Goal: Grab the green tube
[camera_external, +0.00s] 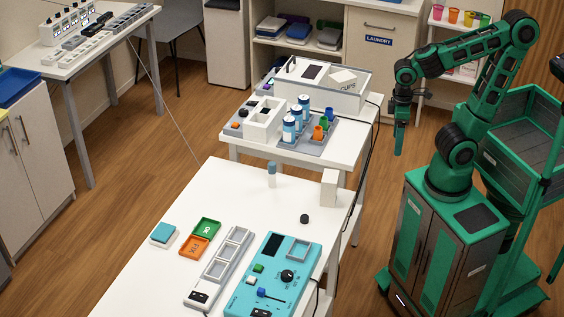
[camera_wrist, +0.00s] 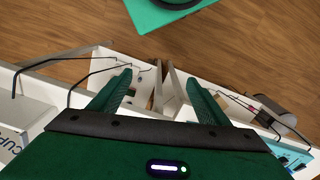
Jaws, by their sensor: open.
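My gripper (camera_external: 399,150) hangs pointing down, to the right of the middle white table and above floor level. It also shows in the wrist view (camera_wrist: 160,95), where its two green fingers stand apart with nothing between them. A small green tube-like piece (camera_external: 324,122) stands on the grey tray on the middle table, close to a blue one (camera_external: 329,113) and an orange one (camera_external: 318,132). It is small and partly hidden, so I cannot tell its exact shape. My gripper is well to the right of it, apart. The wrist view does not clearly show the tube.
Blue-and-white bottles (camera_external: 289,130) stand left of the coloured pieces on the grey tray (camera_external: 300,146). A white CUPS box (camera_external: 348,98) is behind them. A black cable (camera_external: 371,140) hangs at the table's right edge. The near table (camera_external: 225,205) holds a white block (camera_external: 329,188) and panels.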

